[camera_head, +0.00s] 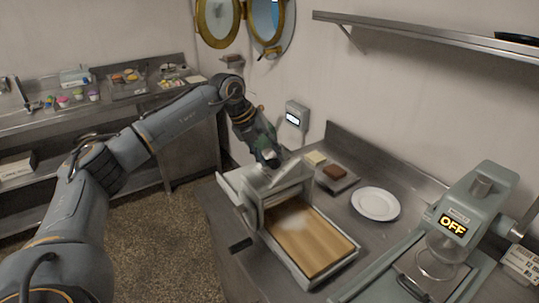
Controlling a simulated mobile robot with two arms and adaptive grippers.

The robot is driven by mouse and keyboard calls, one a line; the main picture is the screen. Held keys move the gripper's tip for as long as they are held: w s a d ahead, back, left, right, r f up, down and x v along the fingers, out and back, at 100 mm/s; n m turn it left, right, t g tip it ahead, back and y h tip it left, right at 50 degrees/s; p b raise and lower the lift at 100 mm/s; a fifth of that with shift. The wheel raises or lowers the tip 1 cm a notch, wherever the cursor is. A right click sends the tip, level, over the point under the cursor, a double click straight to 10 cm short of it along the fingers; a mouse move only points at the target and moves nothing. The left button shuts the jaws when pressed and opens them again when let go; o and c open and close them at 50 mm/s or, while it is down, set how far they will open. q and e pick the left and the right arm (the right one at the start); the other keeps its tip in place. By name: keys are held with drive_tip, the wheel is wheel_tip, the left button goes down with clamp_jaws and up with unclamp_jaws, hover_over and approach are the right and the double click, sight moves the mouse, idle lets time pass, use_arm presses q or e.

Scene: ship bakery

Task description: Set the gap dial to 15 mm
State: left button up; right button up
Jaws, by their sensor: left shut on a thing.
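The dough sheeter (257,187) stands on the steel counter, a grey metal machine with a wooden board (310,236) in front of its rollers. My left gripper (270,158) reaches down to the sheeter's top from behind and is shut on what appears to be the gap dial. The fingers hide most of the dial, so its scale and setting cannot be read. My right gripper is not in view.
A mixer (474,205) showing OFF stands at the right. A small display (293,118) is on the wall.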

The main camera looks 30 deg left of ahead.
use_arm(q)
drive_tip(key=n, duration=0.4)
drive_tip(key=shift+a+n, duration=0.15)
drive_tip(key=shift+n, duration=0.25)
drive_tip(key=n, duration=0.2)
drive_tip(key=n+t+p, duration=0.1)
drive_tip(key=n, duration=0.2)
drive_tip(key=shift+s+h, duration=0.2)
drive_tip(key=shift+h, duration=0.1)
drive_tip(key=n, duration=0.5)
drive_tip(key=shift+s+f+t+p, duration=0.1)
drive_tip(key=shift+t+p, duration=0.2)
drive_tip(key=shift+p, duration=0.05)
drive_tip(key=n, duration=0.4)
drive_tip(key=shift+s+n+t+p, duration=0.1)
drive_tip(key=shift+n+t+p, duration=0.2)
drive_tip(key=shift+n, duration=0.5)
drive_tip(key=n+p, duration=0.1)
drive_tip(key=p, duration=0.2)
drive_tip(key=n+p, duration=0.1)
drive_tip(key=p, duration=0.3)
drive_tip(key=n+y+p, duration=0.1)
drive_tip(key=n+p, duration=0.1)
drive_tip(key=p, duration=0.1)
drive_tip(key=shift+s+d, duration=0.1)
drive_tip(key=shift+d, duration=0.15)
drive_tip(key=shift+f+n+p, duration=0.1)
drive_tip(key=shift+n+p, duration=0.2)
drive_tip(key=shift+p, duration=0.8)
